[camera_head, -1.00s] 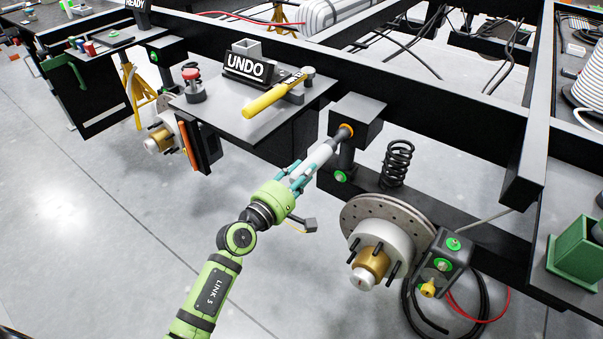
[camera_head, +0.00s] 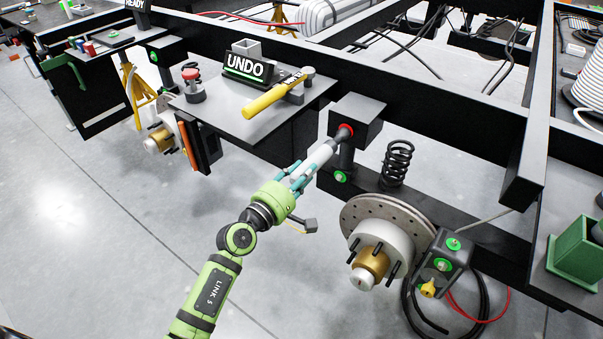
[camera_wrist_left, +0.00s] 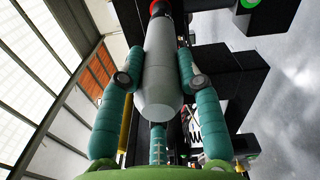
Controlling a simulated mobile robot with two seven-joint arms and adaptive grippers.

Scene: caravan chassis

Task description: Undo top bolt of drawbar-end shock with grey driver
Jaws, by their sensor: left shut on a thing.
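My left gripper (camera_head: 300,178) is shut on the grey driver (camera_head: 319,157), a light grey cylinder with a dark nose. In the left wrist view the teal fingers close around the driver (camera_wrist_left: 163,70). The driver's nose meets the side of the black block on the chassis rail, the upper shock mount (camera_head: 360,112). A red-lit ring (camera_head: 346,130) shows where the nose meets the block, and the tip and top bolt are hidden there. The dark shock (camera_head: 346,152) hangs below the block, with a green-ringed bolt (camera_head: 340,176) at its lower end. My right gripper is not in view.
A shelf (camera_head: 222,115) left of the mount holds an UNDO sign (camera_head: 244,67), a yellow-handled hammer (camera_head: 270,98) and a red button (camera_head: 191,80). A coil spring (camera_head: 398,162) and a brake disc with hub (camera_head: 385,222) stand right of the driver. Open floor lies at lower left.

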